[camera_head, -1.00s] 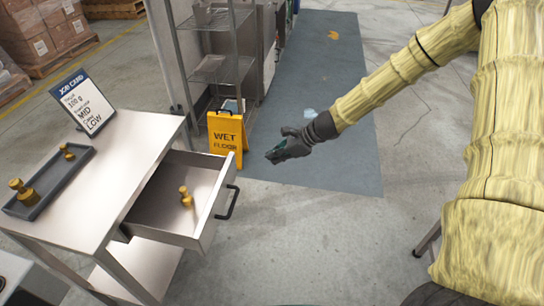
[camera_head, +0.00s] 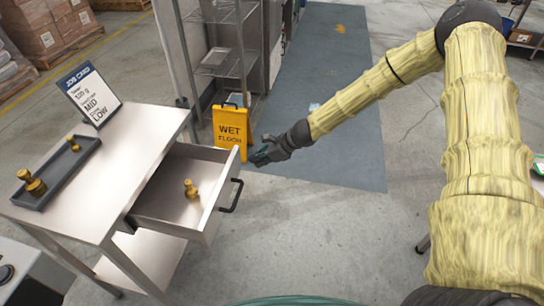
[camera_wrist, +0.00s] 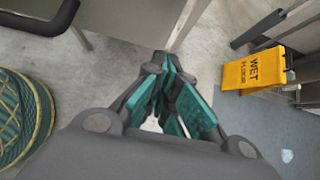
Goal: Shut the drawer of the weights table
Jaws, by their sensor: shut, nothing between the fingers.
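The weights table (camera_head: 130,150) stands at the left in the head view. Its drawer (camera_head: 165,205) is pulled well out, with one brass weight (camera_head: 191,189) lying inside. The drawer's dark handle (camera_head: 232,196) is on its front panel; a dark bar at the top left of the wrist view (camera_wrist: 45,18) looks like this handle. My gripper (camera_head: 254,158) is shut and empty. In the head view it appears beyond and a little right of the drawer's far front corner, apart from the handle. The wrist view shows its teal fingers (camera_wrist: 165,95) together.
A yellow wet floor sign (camera_head: 231,128) stands just behind the drawer, close to my gripper; it also shows in the wrist view (camera_wrist: 253,72). A wire shelf (camera_head: 225,60) is behind it. A dark tray (camera_head: 58,178) with brass weights and a job card (camera_head: 90,95) are on the tabletop.

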